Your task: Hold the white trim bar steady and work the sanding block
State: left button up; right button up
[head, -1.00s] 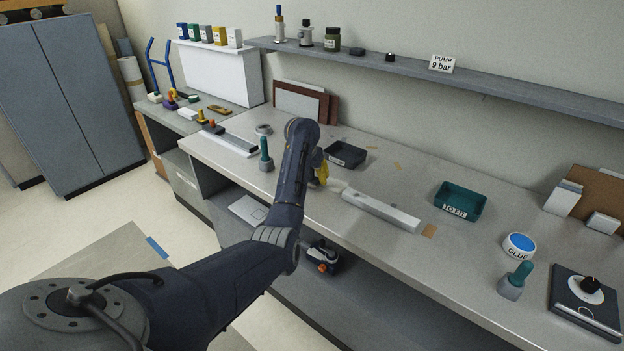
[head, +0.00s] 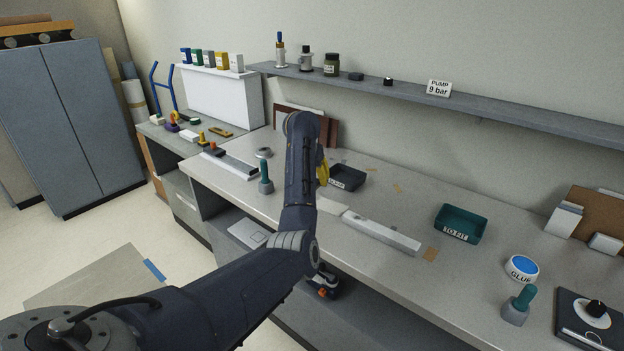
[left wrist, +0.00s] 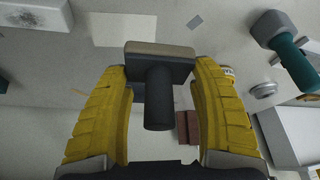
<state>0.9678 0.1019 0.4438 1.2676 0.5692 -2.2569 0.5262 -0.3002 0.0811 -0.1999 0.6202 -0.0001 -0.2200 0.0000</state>
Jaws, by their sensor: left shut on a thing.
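The white trim bar (head: 382,236) lies on the bench, right of my left gripper, with a pale flat patch (head: 331,207) at its left end. One end of a white bar, probably the trim bar, shows at the upper left of the left wrist view (left wrist: 36,14). My left gripper (head: 322,172) is above the bench and partly hidden by its own arm. In the left wrist view its yellow fingers (left wrist: 163,88) are shut on the dark handle block of the sanding block (left wrist: 160,62), which has a tan edge. My right gripper is out of view.
A dark tray (head: 347,178) sits behind my gripper, and a teal TO FIT tray (head: 461,222) stands right of the bar. Teal-handled tools (head: 265,178) (head: 519,304) stand upright on the bench. A GLUE pot (head: 522,269) is at right. Bench around the bar is mostly clear.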

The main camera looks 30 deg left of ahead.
pick_arm(q)
jog(key=o, duration=0.5)
jog(key=shift+c, duration=0.2)
jog(key=c, duration=0.4)
jog(key=shift+d, duration=0.15)
jog(key=w+d+r+m, duration=0.1)
jog(key=d+r, duration=0.2)
jog(key=d, duration=1.5)
jog(key=shift+n, duration=0.5)
jog(key=f, duration=0.1)
jog(key=d+f, duration=0.1)
jog(key=f, duration=0.2)
jog(key=shift+s+d+f, duration=0.2)
jog(key=shift+s+f, duration=0.2)
jog(key=a, duration=0.4)
jog(key=shift+w+f, duration=0.1)
jog(key=shift+w, duration=0.2)
jog(key=shift+r, duration=1)
